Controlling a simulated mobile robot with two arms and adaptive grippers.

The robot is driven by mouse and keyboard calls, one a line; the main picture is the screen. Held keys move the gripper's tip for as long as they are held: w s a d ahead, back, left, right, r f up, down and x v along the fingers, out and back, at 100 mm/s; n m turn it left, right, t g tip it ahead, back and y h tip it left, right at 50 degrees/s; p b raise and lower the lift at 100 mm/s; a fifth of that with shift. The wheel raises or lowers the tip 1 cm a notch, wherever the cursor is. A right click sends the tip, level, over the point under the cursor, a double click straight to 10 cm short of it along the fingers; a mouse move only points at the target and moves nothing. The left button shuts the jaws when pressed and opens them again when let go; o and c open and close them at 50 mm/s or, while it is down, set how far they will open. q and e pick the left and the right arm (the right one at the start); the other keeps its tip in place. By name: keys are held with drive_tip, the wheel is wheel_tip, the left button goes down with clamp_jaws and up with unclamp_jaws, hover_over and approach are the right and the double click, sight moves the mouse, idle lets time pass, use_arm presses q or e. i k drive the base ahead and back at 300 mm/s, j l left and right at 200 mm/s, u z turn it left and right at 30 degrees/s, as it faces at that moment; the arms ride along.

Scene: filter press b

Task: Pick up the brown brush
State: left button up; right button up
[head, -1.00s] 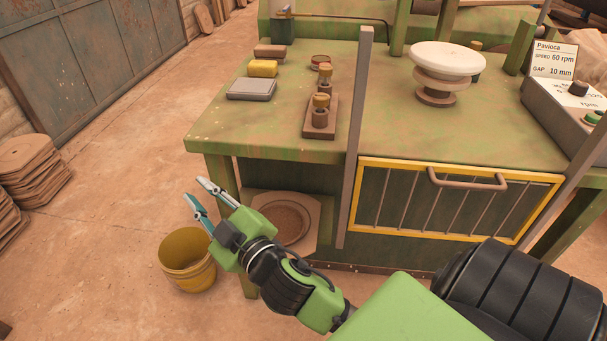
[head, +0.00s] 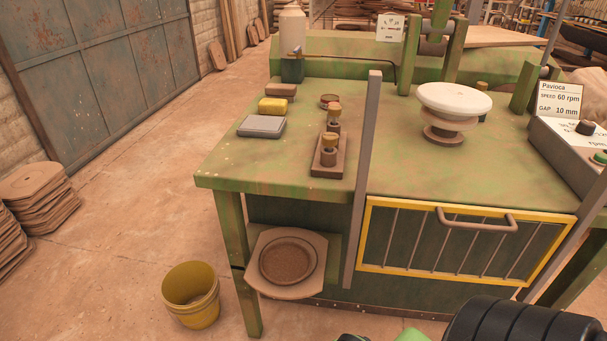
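A small brown block that looks like the brown brush (head: 281,90) lies at the back left of the green table, behind a yellow sponge-like block (head: 272,105). Its underside and any bristles are too small to make out. Neither of my grippers is in view. Only black and green parts of my own arm show at the bottom right.
The green table (head: 235,170) also holds a grey flat box (head: 261,126), a wooden stand with knobs (head: 326,165), and a white round dish (head: 454,98). A grey upright post (head: 361,190) rises at its front. A yellow bucket (head: 191,295) stands on the floor.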

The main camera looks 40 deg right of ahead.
sight(287, 92)
drive_tip(key=z, duration=1.6)
